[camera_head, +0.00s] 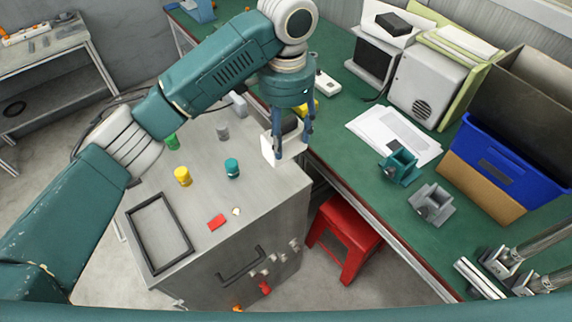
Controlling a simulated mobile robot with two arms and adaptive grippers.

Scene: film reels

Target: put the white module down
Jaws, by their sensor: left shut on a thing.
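My left gripper (292,137) comes down from the top centre. It is shut on the white module (290,151), which sits between its blue fingers. The module is over the back right corner of the grey metal cabinet top (205,205), close to the green workbench edge. Its underside is hidden, so I cannot tell whether it touches the cabinet. My right gripper is not in view.
Yellow (182,176) and teal (232,168) cylinders, a red block (216,222) and a black frame (159,233) are on the cabinet. The green workbench (350,171) holds papers, clamps and a blue bin (500,165). A red stool (346,235) stands below.

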